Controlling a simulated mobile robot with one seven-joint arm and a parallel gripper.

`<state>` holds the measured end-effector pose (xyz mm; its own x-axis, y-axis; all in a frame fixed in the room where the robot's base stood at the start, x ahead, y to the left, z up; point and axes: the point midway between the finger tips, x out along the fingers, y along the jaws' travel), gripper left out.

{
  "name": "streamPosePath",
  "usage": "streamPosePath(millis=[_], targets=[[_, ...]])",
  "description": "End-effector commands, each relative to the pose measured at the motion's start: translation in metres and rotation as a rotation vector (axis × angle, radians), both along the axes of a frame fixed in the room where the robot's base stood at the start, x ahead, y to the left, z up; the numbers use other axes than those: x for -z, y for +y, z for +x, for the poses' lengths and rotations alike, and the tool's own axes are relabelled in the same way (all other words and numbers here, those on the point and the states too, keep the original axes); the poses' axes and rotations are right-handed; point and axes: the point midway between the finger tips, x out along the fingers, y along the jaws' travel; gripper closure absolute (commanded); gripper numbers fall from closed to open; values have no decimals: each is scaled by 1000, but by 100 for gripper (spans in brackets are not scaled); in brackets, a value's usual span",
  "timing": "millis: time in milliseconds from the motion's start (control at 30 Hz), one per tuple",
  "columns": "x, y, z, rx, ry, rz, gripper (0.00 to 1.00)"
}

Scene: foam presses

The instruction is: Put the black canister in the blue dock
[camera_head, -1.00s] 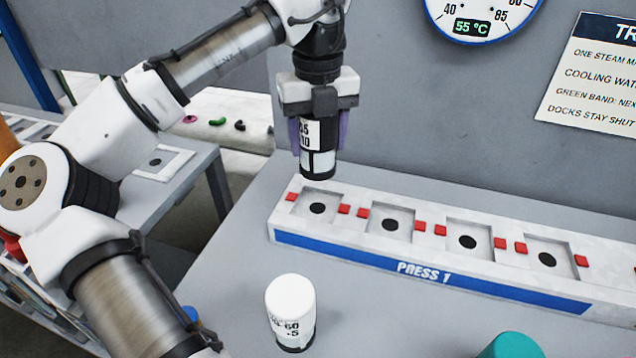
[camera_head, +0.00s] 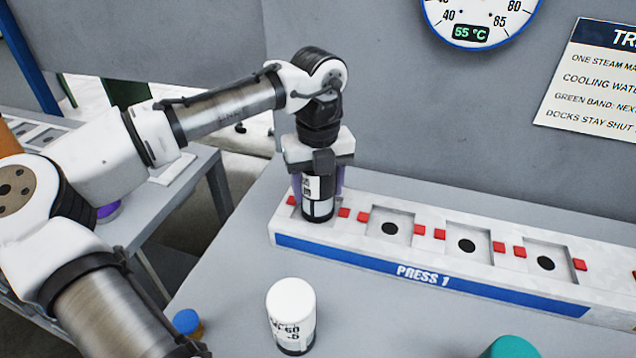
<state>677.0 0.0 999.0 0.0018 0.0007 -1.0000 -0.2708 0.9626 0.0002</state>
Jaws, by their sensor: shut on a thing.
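My gripper (camera_head: 318,182) is shut on the black canister (camera_head: 317,207), which has a white label and stands upright between the fingers. The canister's base is at the leftmost square recess of the blue-striped dock (camera_head: 350,262) marked PRESS 1. I cannot tell whether it touches the bottom of the recess. The canister's upper part is hidden by my gripper. The other recesses in view, such as the one beside it (camera_head: 390,228), are empty, each with a dark round spot and red blocks at its sides.
A white canister (camera_head: 291,312) stands on the grey table in front of the dock. A teal-topped thing (camera_head: 512,347) is at the bottom edge, and a blue-topped one (camera_head: 187,322) is beside my arm. A wall with a gauge (camera_head: 480,18) rises behind the dock.

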Motion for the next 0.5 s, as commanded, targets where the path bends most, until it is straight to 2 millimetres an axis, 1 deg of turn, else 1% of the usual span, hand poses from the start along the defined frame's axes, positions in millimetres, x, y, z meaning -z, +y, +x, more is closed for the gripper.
streamPosePath(millis=[33, 67, 200, 500], targets=[[2, 0, 0, 1, 1, -1, 72], [2, 0, 0, 1, 1, 0, 40], [2, 0, 0, 1, 0, 0, 22], [1, 0, 0, 0, 0, 0, 21]])
